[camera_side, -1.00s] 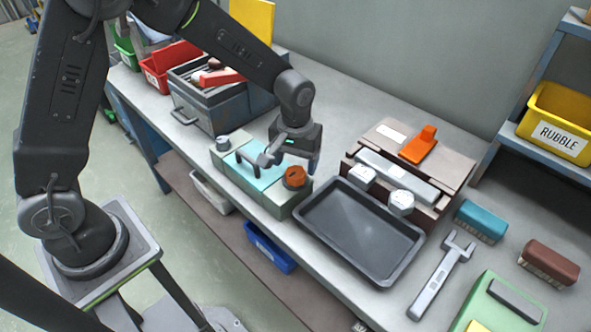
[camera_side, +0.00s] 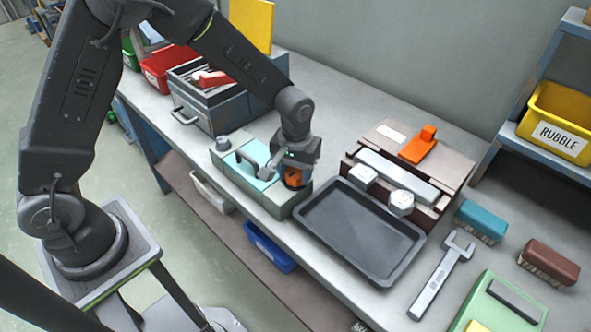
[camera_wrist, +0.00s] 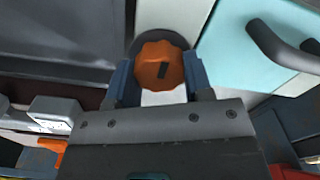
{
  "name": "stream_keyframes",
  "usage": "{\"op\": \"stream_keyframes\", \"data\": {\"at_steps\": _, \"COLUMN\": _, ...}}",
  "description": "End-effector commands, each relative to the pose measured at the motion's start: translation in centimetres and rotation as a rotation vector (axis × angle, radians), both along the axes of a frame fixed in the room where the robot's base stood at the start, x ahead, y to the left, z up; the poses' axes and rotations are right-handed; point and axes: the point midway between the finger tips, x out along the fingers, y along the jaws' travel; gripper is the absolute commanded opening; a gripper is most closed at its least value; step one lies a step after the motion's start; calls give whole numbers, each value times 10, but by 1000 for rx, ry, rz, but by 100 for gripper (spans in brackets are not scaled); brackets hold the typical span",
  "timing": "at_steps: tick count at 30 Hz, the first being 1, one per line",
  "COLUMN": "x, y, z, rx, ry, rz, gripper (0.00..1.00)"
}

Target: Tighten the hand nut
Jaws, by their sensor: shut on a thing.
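The orange hand nut (camera_side: 293,180) sits at the right end of the pale green block (camera_side: 278,201). In the wrist view the nut (camera_wrist: 159,66) is round with a scalloped edge and a dark slot mark on its face. My gripper (camera_side: 294,172) is down over it from above. In the wrist view the two blue-grey fingers of my gripper (camera_wrist: 160,80) stand on either side of the nut and are shut on it. Part of the nut is hidden by my fingers in the side view.
A teal lid with a dark handle (camera_side: 254,165) is left of the nut, close to my gripper. A dark empty tray (camera_side: 362,232) lies to the right. A brown box (camera_side: 455,180) with white knobs stands behind the tray. A wrench (camera_side: 443,274) lies further right.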

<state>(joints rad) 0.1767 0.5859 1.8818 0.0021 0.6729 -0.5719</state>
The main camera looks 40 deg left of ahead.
Motion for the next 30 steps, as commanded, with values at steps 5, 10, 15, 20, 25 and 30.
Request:
{"op": "stream_keyframes", "data": {"at_steps": 5, "x": 0, "y": 0, "z": 0, "rx": 1, "ry": 0, "rz": 0, "gripper": 23}}
{"op": "stream_keyframes", "data": {"at_steps": 10, "x": 0, "y": 1, "z": 0, "rx": 1, "ry": 0, "rz": -15, "gripper": 23}}
{"op": "stream_keyframes", "data": {"at_steps": 15, "x": 0, "y": 0, "z": 0, "rx": 0, "ry": 1, "rz": -73, "gripper": 23}}
{"op": "stream_keyframes", "data": {"at_steps": 20, "x": 0, "y": 0, "z": 0, "rx": -1, "ry": 2, "rz": -177, "gripper": 23}}
{"op": "stream_keyframes", "data": {"at_steps": 25, "x": 0, "y": 0, "z": 0, "rx": -1, "ry": 3, "rz": -327, "gripper": 23}}
{"op": "stream_keyframes", "data": {"at_steps": 30, "x": 0, "y": 0, "z": 0, "rx": -1, "ry": 3, "rz": -489, "gripper": 23}}
